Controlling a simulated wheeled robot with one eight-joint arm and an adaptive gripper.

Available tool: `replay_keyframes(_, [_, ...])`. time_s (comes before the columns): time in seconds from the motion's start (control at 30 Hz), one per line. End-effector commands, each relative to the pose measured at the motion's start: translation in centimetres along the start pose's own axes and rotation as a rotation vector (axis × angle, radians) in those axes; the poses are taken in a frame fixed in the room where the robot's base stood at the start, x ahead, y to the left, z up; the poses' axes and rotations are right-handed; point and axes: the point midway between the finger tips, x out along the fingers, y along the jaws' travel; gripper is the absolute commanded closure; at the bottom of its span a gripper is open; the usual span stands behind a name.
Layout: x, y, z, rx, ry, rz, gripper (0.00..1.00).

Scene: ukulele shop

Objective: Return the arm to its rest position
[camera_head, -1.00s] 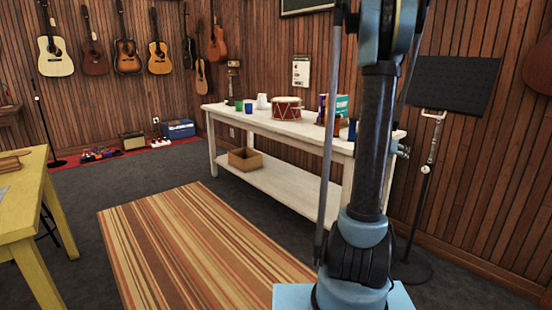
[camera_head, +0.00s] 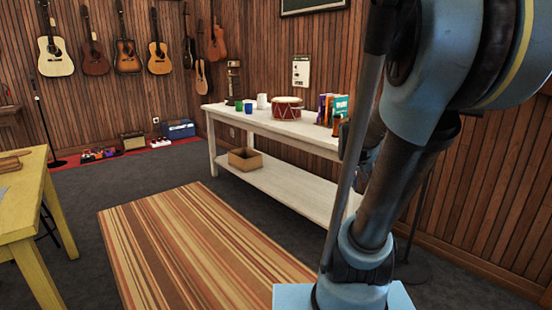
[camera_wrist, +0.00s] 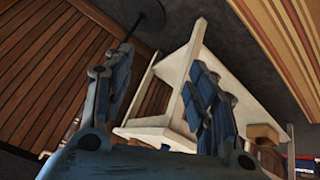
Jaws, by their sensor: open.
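My gripper (camera_wrist: 160,100) shows in the wrist view with its two blue-grey fingers spread apart. Nothing is between them. The white table (camera_wrist: 190,75) appears tilted beyond the fingers in that view. In the head view my arm rises at the right and its upper part bends over toward the camera. The arm hides the right end of the white table (camera_head: 285,133). The gripper's fingertips cannot be made out in the head view.
A drum (camera_head: 287,108), several cups and upright books (camera_head: 335,106) stand on the white table. A cardboard box (camera_head: 245,159) is on its lower shelf. A yellow table (camera_head: 25,205) is at the left. The striped rug (camera_head: 195,245) between them is clear.

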Motion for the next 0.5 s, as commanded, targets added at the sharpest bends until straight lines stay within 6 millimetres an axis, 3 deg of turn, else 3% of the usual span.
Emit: replay_keyframes(0.5, [-4.4,-4.7,15.7,-0.259,-0.226,-0.26,0.48])
